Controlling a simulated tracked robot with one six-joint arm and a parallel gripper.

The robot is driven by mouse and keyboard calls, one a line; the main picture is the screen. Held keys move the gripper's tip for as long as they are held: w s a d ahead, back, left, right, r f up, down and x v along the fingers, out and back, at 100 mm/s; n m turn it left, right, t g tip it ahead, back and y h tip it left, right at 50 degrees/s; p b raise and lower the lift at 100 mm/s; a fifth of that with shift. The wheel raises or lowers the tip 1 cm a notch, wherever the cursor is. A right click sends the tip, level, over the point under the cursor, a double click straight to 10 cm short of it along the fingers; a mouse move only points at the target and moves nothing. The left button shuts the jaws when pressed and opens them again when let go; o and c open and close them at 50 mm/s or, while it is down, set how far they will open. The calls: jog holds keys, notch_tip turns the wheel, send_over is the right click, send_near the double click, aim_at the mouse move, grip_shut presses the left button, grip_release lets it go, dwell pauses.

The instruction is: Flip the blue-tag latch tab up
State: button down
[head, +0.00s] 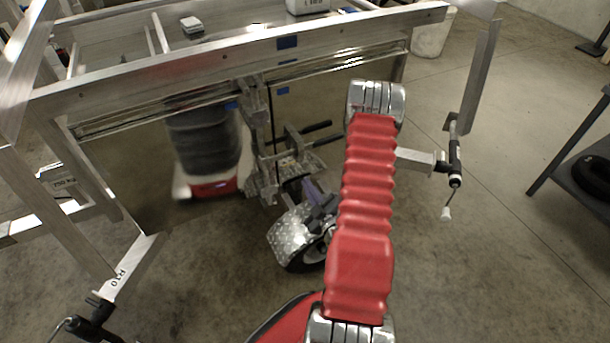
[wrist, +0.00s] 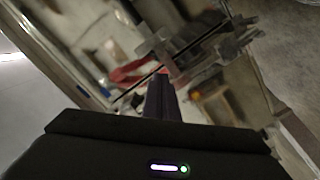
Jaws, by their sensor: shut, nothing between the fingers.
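A metal latch assembly (head: 262,150) with dark rods stands upright at the middle of the trailer's shiny panel in the head view. Small blue tags (head: 283,91) sit on the panel beside its top and on the rail above. I cannot make out the latch tab itself or its angle. My gripper (head: 309,186) is low and just right of the latch assembly, partly behind my arm; contact cannot be judged. In the wrist view my gripper's dark fingers (wrist: 160,92) are closed together and empty, pointing toward blurred metal latch parts (wrist: 185,48).
The trailer's top rail (head: 180,68) spans above the latch. A diamond-plate fender (head: 290,234) over a wheel is below. A crank jack (head: 454,165) stands at the right, and a dark shelf (head: 572,165) beyond. The concrete floor between them is clear.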

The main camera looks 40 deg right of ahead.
send_near(303, 156)
jog(key=w+a+r, duration=0.3)
jog(key=w+a, duration=0.1)
jog(key=w, duration=0.1)
jog(key=shift+s+d+f, duration=0.15)
jog(key=shift+d+f, duration=0.65)
jog(key=shift+s+d+f, duration=0.15)
jog(key=shift+d+f, duration=0.6)
jog(key=shift+f, duration=0.1)
jog(key=shift+s+d, duration=0.1)
jog(key=shift+d, duration=0.05)
